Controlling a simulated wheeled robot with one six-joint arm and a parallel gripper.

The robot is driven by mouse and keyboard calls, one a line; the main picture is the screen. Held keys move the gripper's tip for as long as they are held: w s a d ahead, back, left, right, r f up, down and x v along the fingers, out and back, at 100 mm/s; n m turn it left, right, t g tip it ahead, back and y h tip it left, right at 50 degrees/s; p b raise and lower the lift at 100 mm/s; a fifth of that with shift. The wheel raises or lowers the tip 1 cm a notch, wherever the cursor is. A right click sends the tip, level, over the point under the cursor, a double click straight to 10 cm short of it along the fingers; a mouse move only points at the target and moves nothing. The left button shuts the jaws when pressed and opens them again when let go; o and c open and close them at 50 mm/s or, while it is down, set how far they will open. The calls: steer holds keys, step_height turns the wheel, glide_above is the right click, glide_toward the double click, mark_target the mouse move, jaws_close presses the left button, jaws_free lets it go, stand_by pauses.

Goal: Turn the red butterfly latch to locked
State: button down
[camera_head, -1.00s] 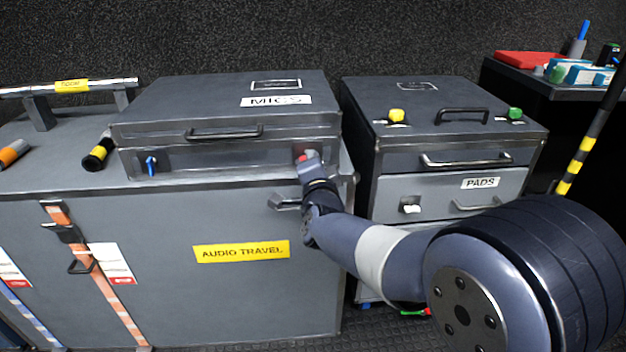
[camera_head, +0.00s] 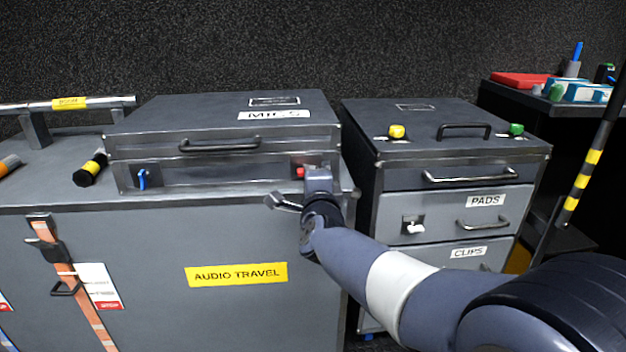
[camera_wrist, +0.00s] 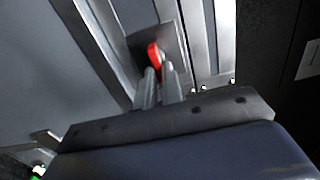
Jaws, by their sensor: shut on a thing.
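The red butterfly latch (camera_head: 300,172) is on the right of the front face of the grey MICS case (camera_head: 222,177). In the wrist view the red latch (camera_wrist: 154,54) stands on a dark plate, with the fingers at its lower end. My gripper (camera_wrist: 160,82) is shut on the red latch, one finger on each side. In the head view my gripper (camera_head: 310,176) covers part of the latch and its plate. A blue latch (camera_head: 142,178) is on the left of the same case front and stands roughly upright.
The MICS case sits on a larger case labelled AUDIO TRAVEL (camera_head: 237,274). A drawer cabinet labelled PADS (camera_head: 486,201) stands close on the right. A black and yellow flashlight-like cylinder (camera_head: 90,168) lies on the left top.

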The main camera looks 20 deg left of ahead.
steer(key=c, duration=1.6)
jaws_free()
steer(key=shift+o, duration=0.2)
steer(key=shift+s, duration=0.1)
steer(key=p+v, duration=0.1)
steer(key=v, duration=0.9)
steer(key=shift+s+d+p, duration=0.2)
steer(key=shift+s+p, duration=0.05)
steer(key=shift+p, duration=0.15)
steer(key=b+x, duration=0.1)
steer(key=x, duration=0.9)
steer(key=shift+w+a, duration=0.2)
steer(key=shift+w, duration=0.15)
